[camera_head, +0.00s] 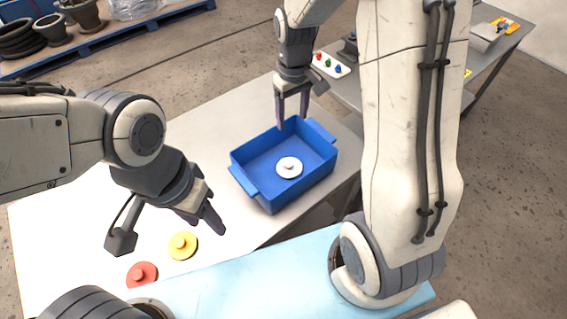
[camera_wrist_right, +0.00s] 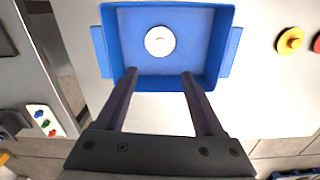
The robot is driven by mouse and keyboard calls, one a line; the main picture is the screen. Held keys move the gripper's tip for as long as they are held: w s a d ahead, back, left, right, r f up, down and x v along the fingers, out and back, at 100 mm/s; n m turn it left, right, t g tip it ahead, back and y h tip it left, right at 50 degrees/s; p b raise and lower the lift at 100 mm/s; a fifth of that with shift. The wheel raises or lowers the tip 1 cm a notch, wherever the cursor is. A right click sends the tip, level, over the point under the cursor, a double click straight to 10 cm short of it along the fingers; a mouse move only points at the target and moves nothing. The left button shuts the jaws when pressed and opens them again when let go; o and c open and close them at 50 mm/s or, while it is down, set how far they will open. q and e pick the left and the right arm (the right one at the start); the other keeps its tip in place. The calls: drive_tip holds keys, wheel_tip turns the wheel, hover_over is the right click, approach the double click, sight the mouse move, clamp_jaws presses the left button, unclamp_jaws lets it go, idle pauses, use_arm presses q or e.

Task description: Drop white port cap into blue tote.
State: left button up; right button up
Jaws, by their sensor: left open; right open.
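The white port cap (camera_head: 289,167) lies on the floor of the blue tote (camera_head: 262,195), and it also shows inside the tote in the right wrist view (camera_wrist_right: 160,41). My right gripper (camera_head: 292,122) is open and empty above the tote's far side. In the right wrist view its two fingers (camera_wrist_right: 158,75) point toward the tote, apart from the cap. My left gripper (camera_head: 205,222) is open over the table, left of the tote and above the yellow cap. Its fingers hold nothing that I can see.
A yellow cap (camera_head: 182,245) and a red cap (camera_head: 141,273) lie on the white table (camera_head: 60,225). A side bench at the back right bears a white tray (camera_head: 332,65) with small coloured parts. A blue pallet (camera_head: 110,35) stands on the floor at the back left.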

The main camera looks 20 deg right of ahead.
wheel_tip(320, 180, up, 5)
drive_tip(key=shift+f, duration=0.1)
idle(0.5)
drive_tip(key=s+a+r+n+b, duration=0.1)
drive_tip(key=s+a+n, duration=0.1)
drive_tip(key=s+a, duration=0.9)
drive_tip(key=s+a+f+n+y, duration=0.1)
drive_tip(key=s+a+n, duration=0.1)
drive_tip(key=s, duration=1)
drive_tip(key=shift+s+a+f, duration=0.15)
drive_tip(key=shift+s+a, duration=0.1)
drive_tip(key=shift+a, duration=0.3)
